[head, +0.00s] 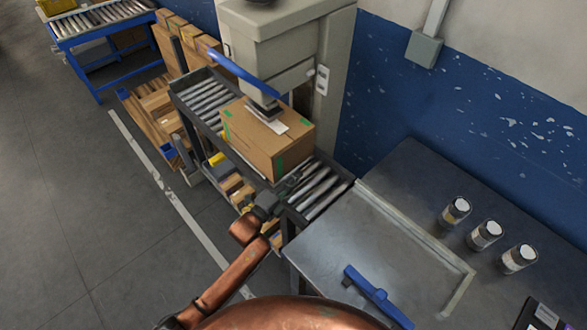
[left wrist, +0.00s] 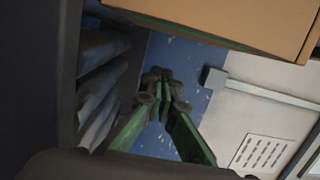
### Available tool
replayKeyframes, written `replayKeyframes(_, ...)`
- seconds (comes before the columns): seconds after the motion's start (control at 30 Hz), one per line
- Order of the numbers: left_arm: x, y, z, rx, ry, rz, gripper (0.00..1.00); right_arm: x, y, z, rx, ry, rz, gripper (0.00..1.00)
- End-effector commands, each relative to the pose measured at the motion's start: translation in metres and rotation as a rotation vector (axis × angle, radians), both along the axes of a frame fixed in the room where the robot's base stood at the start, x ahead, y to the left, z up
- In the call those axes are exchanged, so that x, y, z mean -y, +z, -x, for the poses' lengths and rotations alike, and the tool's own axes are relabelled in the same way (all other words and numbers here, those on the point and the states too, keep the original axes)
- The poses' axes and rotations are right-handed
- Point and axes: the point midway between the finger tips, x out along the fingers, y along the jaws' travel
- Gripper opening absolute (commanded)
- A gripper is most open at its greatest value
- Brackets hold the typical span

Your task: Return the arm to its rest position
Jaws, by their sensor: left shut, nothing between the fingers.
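My left arm comes up from the bottom of the head view. Its left gripper (head: 288,188) is low beside the near side of the roller conveyor (head: 322,192), close to the lower edge of a cardboard box (head: 265,145). In the left wrist view the green fingers (left wrist: 162,80) are together with nothing between them. The box (left wrist: 235,20) shows there along the top edge, apart from the fingertips. My right gripper is in neither view.
The box sits on the rollers under a grey machine (head: 285,50) with a blue bar. A metal table (head: 385,240) at the right holds a blue tool (head: 372,292) and three jars (head: 486,235). Shelved goods stand below the conveyor. Open floor (head: 70,220) lies left.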

Motion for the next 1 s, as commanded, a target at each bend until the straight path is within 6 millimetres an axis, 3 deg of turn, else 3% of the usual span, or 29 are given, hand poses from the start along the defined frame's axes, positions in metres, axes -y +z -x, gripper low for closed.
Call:
replayKeyframes(0.1,-0.017,-0.001,0.025,-0.003,0.000,-0.002,0.00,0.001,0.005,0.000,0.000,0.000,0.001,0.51)
replayKeyframes(0.3,-0.036,-0.001,0.052,-0.002,0.002,0.001,0.00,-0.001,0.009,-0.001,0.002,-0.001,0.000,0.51)
replayKeyframes(0.77,-0.044,-0.001,0.065,-0.007,0.003,0.006,0.00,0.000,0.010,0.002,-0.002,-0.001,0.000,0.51)
replayKeyframes(0.87,-0.053,-0.009,0.067,-0.066,0.036,0.035,0.00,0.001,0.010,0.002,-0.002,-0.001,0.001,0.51)
replayKeyframes(1.0,-0.091,-0.039,0.082,-0.292,0.171,0.145,0.00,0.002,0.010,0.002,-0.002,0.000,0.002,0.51)
